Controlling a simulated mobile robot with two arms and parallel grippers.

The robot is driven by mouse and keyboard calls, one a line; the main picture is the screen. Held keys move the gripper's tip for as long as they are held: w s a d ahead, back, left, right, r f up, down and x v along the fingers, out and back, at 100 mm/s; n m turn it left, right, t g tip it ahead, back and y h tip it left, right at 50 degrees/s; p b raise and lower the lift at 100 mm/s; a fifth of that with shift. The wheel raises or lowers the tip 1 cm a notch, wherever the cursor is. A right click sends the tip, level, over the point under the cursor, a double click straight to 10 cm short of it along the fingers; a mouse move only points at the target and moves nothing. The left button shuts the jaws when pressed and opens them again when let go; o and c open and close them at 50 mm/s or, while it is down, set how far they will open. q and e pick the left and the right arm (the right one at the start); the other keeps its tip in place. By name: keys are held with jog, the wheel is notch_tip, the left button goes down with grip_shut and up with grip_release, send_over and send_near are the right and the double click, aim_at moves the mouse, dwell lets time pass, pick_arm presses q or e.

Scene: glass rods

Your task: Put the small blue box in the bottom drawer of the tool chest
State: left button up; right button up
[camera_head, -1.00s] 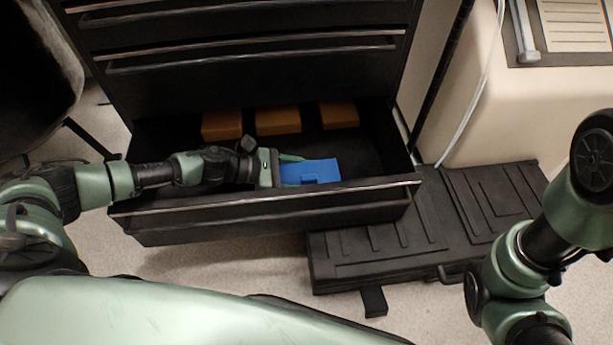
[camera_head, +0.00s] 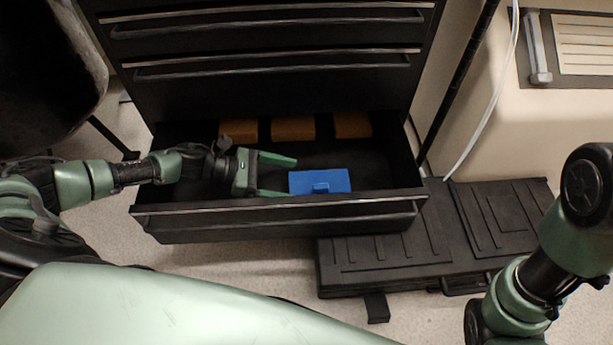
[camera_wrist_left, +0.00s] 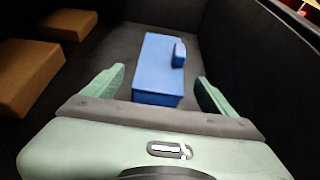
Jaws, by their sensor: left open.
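The small blue box (camera_head: 304,182) lies inside the open bottom drawer (camera_head: 290,213) of the black tool chest (camera_head: 270,95), near the drawer's front wall. In the left wrist view the blue box (camera_wrist_left: 160,66) rests on the drawer floor, with a small handle on its side. My left gripper (camera_head: 290,177) is open and empty, just left of the box. In the left wrist view its fingers (camera_wrist_left: 160,90) stand apart, on either side of the box's near end or just short of it. My right arm shows at the right, but its gripper is out of view.
Several brown blocks (camera_head: 292,129) line the back of the drawer. The drawers above are shut. A flat black case (camera_head: 400,250) lies on the floor right of the drawer. A cream cabinet (camera_head: 540,125) stands at the right. The drawer floor right of the box is clear.

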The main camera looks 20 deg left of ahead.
pick_arm(q)
jog(key=shift+p+v, duration=0.35)
jog(key=shift+v, duration=1.35)
